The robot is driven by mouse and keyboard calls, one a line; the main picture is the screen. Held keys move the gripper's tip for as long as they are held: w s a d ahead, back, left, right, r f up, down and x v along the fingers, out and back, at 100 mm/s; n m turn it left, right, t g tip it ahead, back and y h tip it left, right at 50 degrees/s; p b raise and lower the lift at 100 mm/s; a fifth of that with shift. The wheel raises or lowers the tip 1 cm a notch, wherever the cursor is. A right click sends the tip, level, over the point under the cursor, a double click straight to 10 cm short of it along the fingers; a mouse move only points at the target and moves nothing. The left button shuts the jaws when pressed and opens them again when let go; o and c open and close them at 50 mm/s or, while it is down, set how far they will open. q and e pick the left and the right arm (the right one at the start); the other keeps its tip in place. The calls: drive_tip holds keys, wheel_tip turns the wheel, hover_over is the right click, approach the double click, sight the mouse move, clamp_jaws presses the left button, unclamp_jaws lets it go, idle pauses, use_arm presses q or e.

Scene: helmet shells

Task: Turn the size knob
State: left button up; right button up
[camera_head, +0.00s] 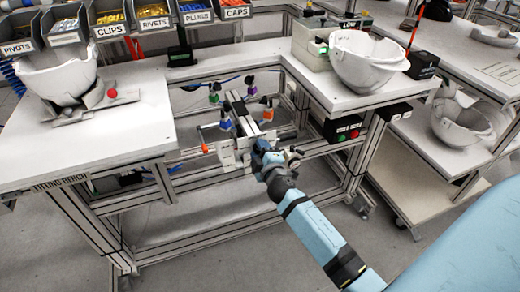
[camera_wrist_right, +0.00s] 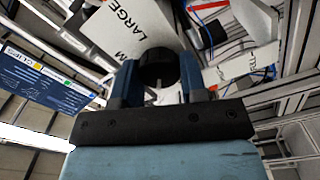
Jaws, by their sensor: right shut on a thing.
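The size knob (camera_wrist_right: 158,66) is dark and round, seen in the right wrist view in front of a pale plate (camera_wrist_right: 125,30) printed with LARGE and M. My right gripper (camera_wrist_right: 159,78) has its two blue fingers on either side of the knob and is shut on it. In the head view, my right gripper (camera_head: 260,153) is at the front of the white fixture (camera_head: 228,153), between the two benches. The gripper hides the knob there. My left gripper is not in view.
The fixture carries blue, orange and purple parts. White helmet shells stand on the left bench (camera_head: 130,128), the right bench (camera_head: 338,97) and a lower shelf. Part bins (camera_head: 150,12) line the back left. Metal frame rails run behind and below the fixture.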

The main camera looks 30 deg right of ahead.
drive_tip(key=n, duration=0.5)
drive_tip(key=shift+n+p, duration=0.35)
drive_tip(key=shift+n, duration=0.05)
idle(0.4)
drive_tip(key=o, duration=0.9)
drive_tip(key=shift+w, duration=0.1)
drive_tip(key=shift+f, duration=0.1)
drive_tip(key=b+v, duration=0.1)
drive_tip(key=v, duration=1.3)
drive_tip(key=shift+w, duration=0.1)
